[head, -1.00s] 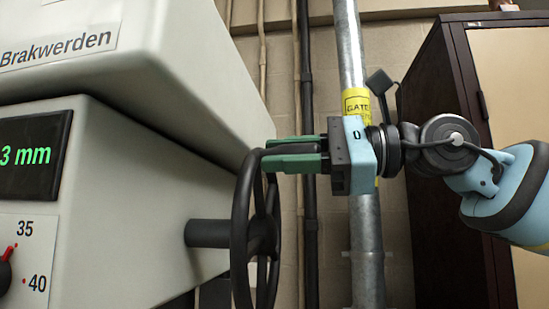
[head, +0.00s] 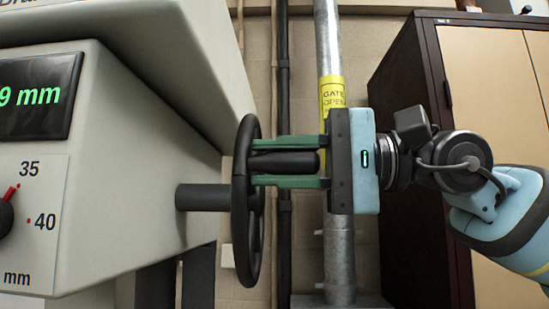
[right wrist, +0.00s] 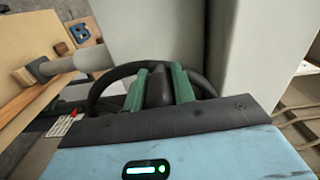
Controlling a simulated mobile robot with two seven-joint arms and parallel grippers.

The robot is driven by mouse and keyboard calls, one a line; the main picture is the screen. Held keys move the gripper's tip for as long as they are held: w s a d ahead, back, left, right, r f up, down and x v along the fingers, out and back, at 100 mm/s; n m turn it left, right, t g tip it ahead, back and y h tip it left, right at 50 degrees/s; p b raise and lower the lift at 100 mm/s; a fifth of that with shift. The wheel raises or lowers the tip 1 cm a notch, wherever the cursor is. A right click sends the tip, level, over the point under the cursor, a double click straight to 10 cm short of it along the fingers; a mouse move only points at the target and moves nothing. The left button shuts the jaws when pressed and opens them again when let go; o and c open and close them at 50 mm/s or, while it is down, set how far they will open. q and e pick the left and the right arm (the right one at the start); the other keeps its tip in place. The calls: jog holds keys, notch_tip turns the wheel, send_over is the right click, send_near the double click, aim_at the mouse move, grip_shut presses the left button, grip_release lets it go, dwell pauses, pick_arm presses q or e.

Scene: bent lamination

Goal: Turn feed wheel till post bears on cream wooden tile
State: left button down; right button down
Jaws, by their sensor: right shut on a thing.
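The black feed wheel (head: 240,215) stands nearly edge-on at the machine's side, on a dark shaft (head: 203,198). My right gripper (head: 256,162) has its green fingers above and below the wheel's black handle (head: 285,162) and is shut on it. The right wrist view shows the handle (right wrist: 160,88) between the fingers and the wheel rim (right wrist: 113,75) behind. At its left, a grey post (right wrist: 62,66) points at a small wooden piece (right wrist: 24,77), perhaps the cream tile; I cannot tell whether they touch. My left gripper is out of view.
The pale machine (head: 130,200) has a green display (head: 35,97), cut off, ending in "9 mm", and a dial (head: 6,215) below. A metal pipe (head: 338,250) with a yellow label and a brown cabinet (head: 415,150) stand behind my right arm.

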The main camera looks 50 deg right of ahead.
aim_at(319, 168)
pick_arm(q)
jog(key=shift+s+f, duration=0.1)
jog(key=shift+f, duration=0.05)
pick_arm(e)
jog(key=shift+a+f, duration=0.1)
jog(key=shift+f, duration=0.25)
jog(key=shift+n, duration=0.3)
jog(key=c, duration=1.2)
grip_release()
jog(key=shift+s, duration=0.1)
jog(key=shift+o, duration=0.2)
jog(key=b+v, duration=0.1)
jog(key=v, duration=0.5)
jog(key=shift+s, duration=0.15)
jog(key=shift+s+d, duration=0.5)
jog(key=shift+d, duration=0.05)
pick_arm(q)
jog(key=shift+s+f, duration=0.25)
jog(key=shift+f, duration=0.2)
pick_arm(e)
jog(key=shift+d, duration=0.1)
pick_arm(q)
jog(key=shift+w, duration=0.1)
